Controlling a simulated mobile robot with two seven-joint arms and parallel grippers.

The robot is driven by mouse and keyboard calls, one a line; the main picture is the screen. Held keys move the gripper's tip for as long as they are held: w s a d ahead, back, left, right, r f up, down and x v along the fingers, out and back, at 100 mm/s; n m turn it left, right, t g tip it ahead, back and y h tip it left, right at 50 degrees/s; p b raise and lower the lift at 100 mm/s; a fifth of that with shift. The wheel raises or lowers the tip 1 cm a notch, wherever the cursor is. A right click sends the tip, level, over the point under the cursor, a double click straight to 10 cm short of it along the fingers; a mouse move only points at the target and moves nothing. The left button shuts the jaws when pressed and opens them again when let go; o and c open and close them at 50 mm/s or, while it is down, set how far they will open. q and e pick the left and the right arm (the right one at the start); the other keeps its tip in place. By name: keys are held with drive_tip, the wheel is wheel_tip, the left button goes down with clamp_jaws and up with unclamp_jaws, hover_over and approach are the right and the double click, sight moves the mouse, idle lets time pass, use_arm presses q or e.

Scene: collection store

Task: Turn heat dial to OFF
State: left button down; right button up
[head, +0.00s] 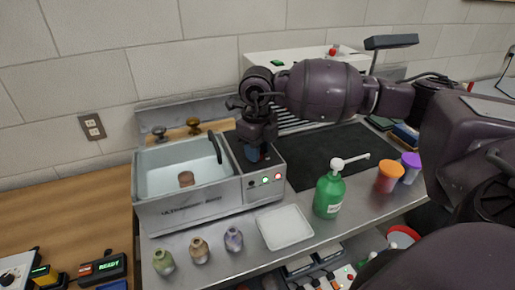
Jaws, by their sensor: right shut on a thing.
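The ultrasonic cleaner (200,212) is a steel tank unit with an open basin and a control strip on its right side. My right gripper (255,143) reaches down onto the top of this strip from above. My left gripper is not in view.
A green pump bottle (328,194), an orange-lidded jar (390,177) and a purple-lidded jar (410,167) stand to the right. A white tray (284,227) and small bottles (199,249) are in front. A dark mat (325,155) lies behind the pump bottle.

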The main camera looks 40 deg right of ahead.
drive_tip(key=shift+f+n+b, duration=0.1)
drive_tip(key=shift+n+b, duration=0.6)
drive_tip(key=shift+n, duration=0.4)
drive_tip(key=n+b, duration=0.1)
drive_tip(key=n, duration=0.2)
drive_tip(key=shift+n+b, duration=0.3)
drive_tip(key=shift+b, duration=0.1)
drive_tip(key=n+b, duration=0.1)
drive_tip(key=n, duration=0.1)
drive_tip(key=shift+n, duration=0.3)
drive_tip(key=shift+n+b, duration=0.45)
drive_tip(key=shift+n, duration=1.15)
drive_tip(key=o, duration=0.9)
